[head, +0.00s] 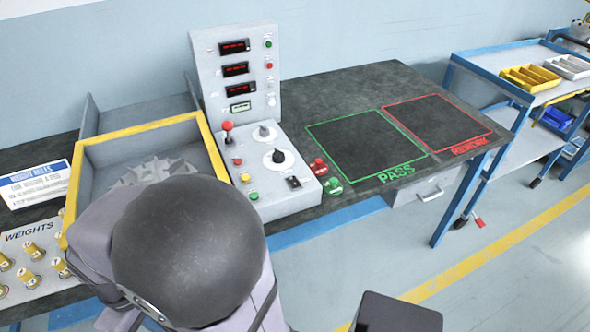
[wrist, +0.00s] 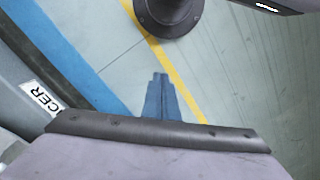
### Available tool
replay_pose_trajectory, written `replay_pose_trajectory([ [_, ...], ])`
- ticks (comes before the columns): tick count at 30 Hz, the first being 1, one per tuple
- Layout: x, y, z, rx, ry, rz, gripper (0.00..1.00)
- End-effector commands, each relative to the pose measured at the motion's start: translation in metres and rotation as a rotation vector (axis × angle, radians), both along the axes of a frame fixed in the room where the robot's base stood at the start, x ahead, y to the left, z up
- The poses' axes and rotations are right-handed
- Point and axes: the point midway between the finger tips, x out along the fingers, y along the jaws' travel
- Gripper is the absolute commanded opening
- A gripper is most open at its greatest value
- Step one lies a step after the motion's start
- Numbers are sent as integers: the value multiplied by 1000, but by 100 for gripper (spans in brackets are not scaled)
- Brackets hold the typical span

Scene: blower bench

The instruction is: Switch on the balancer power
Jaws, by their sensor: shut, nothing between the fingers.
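The grey balancer console (head: 287,206) stands on the dark bench in the head view. Its sloped panel has a red-topped lever (head: 227,127), two dark dials, small red, yellow and green buttons, and a small black switch (head: 293,182) near the right front corner. Labels and the switch's position are too small to read, so I cannot tell which control is the power. The upright panel has red-lit displays (head: 235,69). My gripper (wrist: 160,76) shows in the wrist view as blue fingers held together, empty, above the floor. In the head view my arm hides it.
A yellow-edged bay (head: 139,128) with a finned wheel (head: 153,169) is left of the console. Weights (head: 33,250) stand at far left. A blue-framed cart (head: 498,82) stands right.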

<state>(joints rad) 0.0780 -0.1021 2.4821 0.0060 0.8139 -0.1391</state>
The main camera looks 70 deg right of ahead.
Motion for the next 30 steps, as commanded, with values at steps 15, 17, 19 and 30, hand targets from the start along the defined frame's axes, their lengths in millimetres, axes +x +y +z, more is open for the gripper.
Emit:
replay_pose_trajectory([
  [15, 12, -122, 180, 212, 147, 303, 0],
  [17, 12, -146, 192, 232, 134, 345, 0],
  [19, 10, -177, 202, 245, 112, 391, 0],
  [30, -46, -351, 219, 179, 8, 603, 0],
])
